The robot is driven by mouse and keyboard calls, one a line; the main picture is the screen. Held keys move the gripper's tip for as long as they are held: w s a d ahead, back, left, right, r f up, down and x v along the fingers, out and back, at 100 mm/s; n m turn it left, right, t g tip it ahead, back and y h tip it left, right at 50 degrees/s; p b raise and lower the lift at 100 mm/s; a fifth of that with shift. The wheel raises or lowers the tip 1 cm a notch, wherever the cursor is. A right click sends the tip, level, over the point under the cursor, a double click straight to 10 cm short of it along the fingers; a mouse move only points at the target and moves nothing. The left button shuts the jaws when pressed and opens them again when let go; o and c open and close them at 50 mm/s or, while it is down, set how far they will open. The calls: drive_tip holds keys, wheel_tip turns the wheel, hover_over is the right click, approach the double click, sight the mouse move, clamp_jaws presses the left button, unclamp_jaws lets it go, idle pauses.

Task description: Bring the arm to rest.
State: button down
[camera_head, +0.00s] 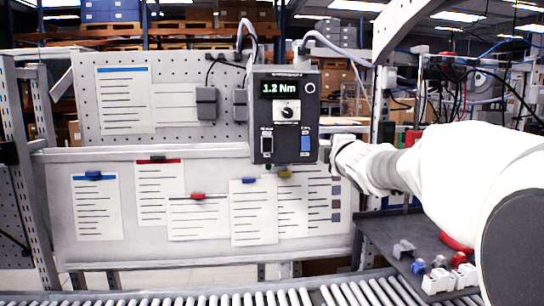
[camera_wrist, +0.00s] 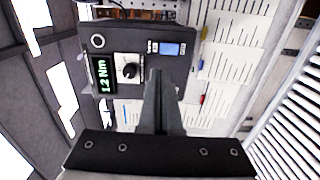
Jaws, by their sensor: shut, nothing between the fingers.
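My arm reaches in from the right in the head view. My gripper (camera_head: 328,151) is at the lower right edge of a dark controller box (camera_head: 258,126); I cannot tell whether it touches the box. In the wrist view my gripper (camera_wrist: 158,75) is shut and empty, its fingers together in front of the box (camera_wrist: 112,42). The box has a display (camera_head: 280,88) reading 1.2 Nm, a knob (camera_head: 287,112), a black switch (camera_head: 266,144) and a blue switch (camera_head: 306,143). In the wrist view the fingers hide part of the box face; the blue switch (camera_wrist: 171,49) shows beside them.
A white board (camera_head: 130,255) with clipped paper sheets stands behind. A roller conveyor (camera_head: 250,298) runs along the front. A dark bench (camera_head: 385,232) with small parts lies under my arm at the right. A grey hose (camera_head: 335,47) rises behind the box.

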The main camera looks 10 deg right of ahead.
drive_tip(key=s+a+f+m+g, duration=0.3)
drive_tip(key=s+f, duration=0.4)
drive_tip(key=s, duration=0.5)
drive_tip(key=s+a+f+m+g, duration=0.2)
drive_tip(key=s+f+m+g, duration=0.3)
drive_tip(key=s+f+m, duration=0.3)
drive_tip(key=s+a+f+m+g, duration=0.3)
drive_tip(key=s+f+m, duration=0.3)
drive_tip(key=s, duration=1)
drive_tip(key=shift+a+f+g, duration=0.3)
drive_tip(key=shift+f+g, duration=0.2)
drive_tip(key=shift+f, duration=0.4)
drive_tip(key=shift+a, duration=0.2)
